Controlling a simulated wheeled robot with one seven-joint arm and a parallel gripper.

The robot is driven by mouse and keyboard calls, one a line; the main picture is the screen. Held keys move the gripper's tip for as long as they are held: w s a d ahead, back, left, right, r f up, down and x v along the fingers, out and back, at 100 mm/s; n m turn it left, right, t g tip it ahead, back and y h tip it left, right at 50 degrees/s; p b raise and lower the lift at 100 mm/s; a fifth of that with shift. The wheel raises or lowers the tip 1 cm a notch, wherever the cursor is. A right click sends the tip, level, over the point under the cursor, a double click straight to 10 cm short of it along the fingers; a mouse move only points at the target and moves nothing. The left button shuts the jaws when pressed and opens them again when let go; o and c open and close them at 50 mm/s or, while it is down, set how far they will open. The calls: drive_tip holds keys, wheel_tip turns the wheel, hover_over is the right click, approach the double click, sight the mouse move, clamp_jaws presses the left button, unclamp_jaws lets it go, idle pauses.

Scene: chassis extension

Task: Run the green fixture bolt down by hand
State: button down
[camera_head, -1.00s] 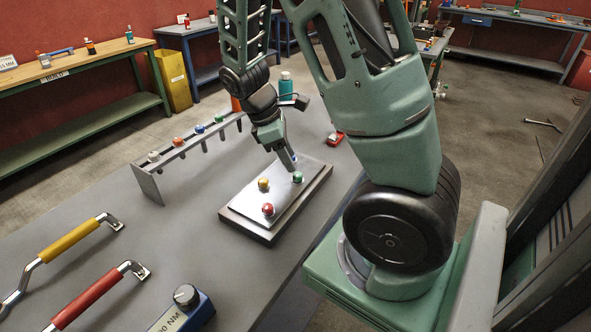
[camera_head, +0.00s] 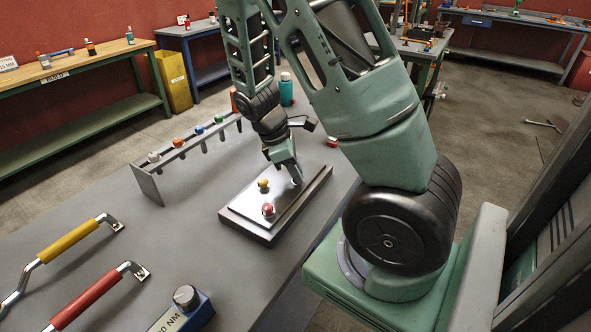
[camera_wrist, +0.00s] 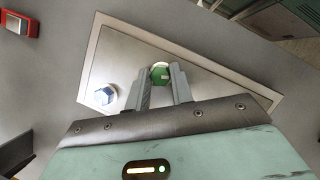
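The green fixture bolt (camera_wrist: 160,72) is in the wrist view between my fingertips, in the far part of the metal fixture plate (camera_wrist: 215,84). My gripper (camera_wrist: 160,76) reaches down with one finger on each side of its head. The gaps beside the head are too small to tell whether the fingers touch it. In the head view my gripper (camera_head: 297,182) is low over the right part of the plate (camera_head: 246,209) and hides the green bolt.
A yellow bolt (camera_head: 263,184) and a red bolt (camera_head: 268,209) stand on the plate. A rack (camera_head: 190,148) of coloured bolts is behind left. Yellow-handled (camera_head: 68,242) and red-handled (camera_head: 90,299) tools and a blue torque box (camera_head: 190,308) lie in front.

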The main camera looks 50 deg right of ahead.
drive_tip(key=shift+r, duration=0.1)
drive_tip(key=m+y+p, duration=0.1)
drive_tip(key=m, duration=0.1)
drive_tip(key=m+y+p, duration=0.1)
drive_tip(key=m+p, duration=0.1)
drive_tip(key=shift+w+d+m+g, duration=0.1)
drive_tip(key=shift+d+m+g, duration=0.05)
drive_tip(key=shift+m+g, duration=0.2)
drive_tip(key=m+y, duration=0.1)
drive_tip(key=m, duration=0.1)
drive_tip(key=m+y+p, duration=0.1)
drive_tip(key=m, duration=0.2)
drive_tip(key=shift+d+m+p, duration=0.15)
drive_tip(key=shift+m+p, duration=0.15)
drive_tip(key=shift+m, duration=0.05)
drive_tip(key=m+y, duration=0.1)
drive_tip(key=m, duration=0.1)
drive_tip(key=m+t, duration=0.1)
drive_tip(key=m, duration=0.2)
drive_tip(key=shift+d+y+p, duration=0.15)
drive_tip(key=shift+y+p, duration=0.2)
drive_tip(key=shift+y, duration=0.05)
drive_tip(key=shift+m+t+y, duration=0.5)
drive_tip(key=shift+m+t, duration=0.15)
drive_tip(key=shift+m, duration=1.75)
drive_tip(key=c, duration=1.2)
unclamp_jaws()
